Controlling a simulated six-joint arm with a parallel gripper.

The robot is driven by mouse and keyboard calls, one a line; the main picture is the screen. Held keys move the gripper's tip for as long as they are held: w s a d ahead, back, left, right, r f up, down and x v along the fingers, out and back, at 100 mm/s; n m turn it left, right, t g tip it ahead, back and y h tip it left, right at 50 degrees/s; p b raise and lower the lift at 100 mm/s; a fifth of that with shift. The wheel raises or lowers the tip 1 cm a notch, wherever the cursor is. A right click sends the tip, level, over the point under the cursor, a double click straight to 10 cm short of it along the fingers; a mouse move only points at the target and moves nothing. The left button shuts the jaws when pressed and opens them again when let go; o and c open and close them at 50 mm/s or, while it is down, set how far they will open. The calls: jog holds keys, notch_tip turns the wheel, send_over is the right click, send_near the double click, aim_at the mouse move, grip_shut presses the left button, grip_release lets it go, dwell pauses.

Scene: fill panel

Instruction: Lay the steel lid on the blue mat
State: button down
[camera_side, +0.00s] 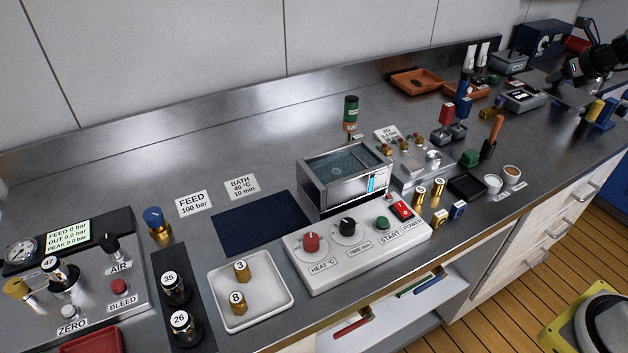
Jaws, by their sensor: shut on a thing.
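The blue mat (260,225) lies flat and bare on the steel bench, left of the bath. The steel water bath (345,190) stands behind a white control panel. Its top is uncovered and the water inside shows. I cannot make out the steel lid anywhere in this view.
The white control panel (357,254) sits in front of the bath and just right of the mat. A white tray (219,313) with two brass weights is in front of the mat. Labels lie behind it.

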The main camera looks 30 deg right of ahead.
jog(key=w+a+n+y, duration=0.4)
jog(key=w+a+n, duration=0.1)
jog(key=w+a, duration=0.95)
jog(key=w+a+n+g+y, duration=0.1)
jog(key=w+a+n+y, duration=0.15)
jog(key=a, duration=0.95)
jog(key=w+a+n+y, duration=0.1)
jog(key=w+a+n, duration=0.2)
jog(key=a, duration=0.8)
jog(key=s+a+n+g+y, duration=0.2)
jog(key=s+a+n, duration=0.15)
jog(key=a, duration=1.35)
jog(key=s+a+n+g+y, duration=0.2)
jog(key=s+a+n+g, duration=0.15)
jog(key=a, duration=1.45)
jog(key=shift+n+t, duration=0.25)
jog(key=shift+t, duration=0.1)
jog(key=shift+w+f, duration=0.15)
jog(key=shift+f, duration=8.5)
jog(key=shift+f, duration=1.85)
jog(key=shift+f, duration=0.15)
